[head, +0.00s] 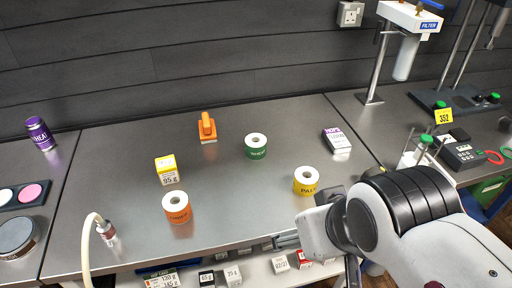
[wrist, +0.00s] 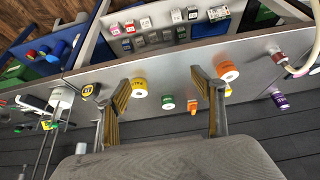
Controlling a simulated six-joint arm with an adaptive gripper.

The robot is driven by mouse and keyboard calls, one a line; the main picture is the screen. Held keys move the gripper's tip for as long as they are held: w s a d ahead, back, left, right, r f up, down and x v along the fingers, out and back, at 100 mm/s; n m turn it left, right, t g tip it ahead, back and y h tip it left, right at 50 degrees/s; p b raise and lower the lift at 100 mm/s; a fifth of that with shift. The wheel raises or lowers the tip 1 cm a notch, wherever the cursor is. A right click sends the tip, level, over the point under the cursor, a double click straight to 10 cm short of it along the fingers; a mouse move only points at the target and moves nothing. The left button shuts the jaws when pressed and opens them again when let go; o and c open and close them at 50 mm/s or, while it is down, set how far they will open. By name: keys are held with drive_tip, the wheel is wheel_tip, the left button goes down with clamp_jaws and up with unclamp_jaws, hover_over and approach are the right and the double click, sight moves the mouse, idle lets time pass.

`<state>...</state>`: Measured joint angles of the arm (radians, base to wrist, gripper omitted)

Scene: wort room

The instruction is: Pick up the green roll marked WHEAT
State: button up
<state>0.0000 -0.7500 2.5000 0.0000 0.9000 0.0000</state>
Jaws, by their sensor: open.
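The green roll (head: 256,152) stands upright on the steel bench, its white core facing up; the dark lettering on it is too small to read. It also shows in the wrist view (wrist: 168,103), beyond and between my fingers. My gripper (wrist: 160,78) is open, with nothing between its fingers. In the head view it is low near the bench's front edge, partly hidden by my arm, well apart from the green roll. A yellow roll (head: 305,187), whose lettering starts with PAL, stands between the gripper and the green roll. An orange roll (head: 177,214) stands to the left.
A yellow box (head: 166,171), an orange-handled tool (head: 207,128) and a HOPS box (head: 337,141) stand around the green roll. A purple can (head: 40,134) stands far left; a hose (head: 92,240) lies front left. The filter stand (head: 382,60) is at the back right.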

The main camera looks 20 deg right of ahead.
idle(0.3)
drive_tip(key=n+t, duration=0.2)
drive_tip(key=t, duration=0.4)
hover_over(262, 148)
drive_tip(key=s+d, duration=0.3)
drive_tip(key=s, duration=0.6)
wheel_tip(262, 148, down, 8)
drive_tip(key=w+f+y, duration=0.1)
drive_tip(key=f, duration=0.1)
drive_tip(key=w+a+f+y, duration=0.1)
drive_tip(key=w+f, duration=0.1)
drive_tip(key=w+f+t, duration=0.1)
drive_tip(key=w+f, duration=0.1)
drive_tip(key=shift+a+f+n+y, duration=0.15)
drive_tip(key=shift+a+n+y, duration=0.1)
drive_tip(key=shift+n+y, duration=0.15)
drive_tip(key=shift+w+a+f+t, duration=0.25)
drive_tip(key=shift+f+t, duration=0.05)
drive_tip(key=shift+f, duration=0.15)
drive_tip(key=shift+x, duration=1.25)
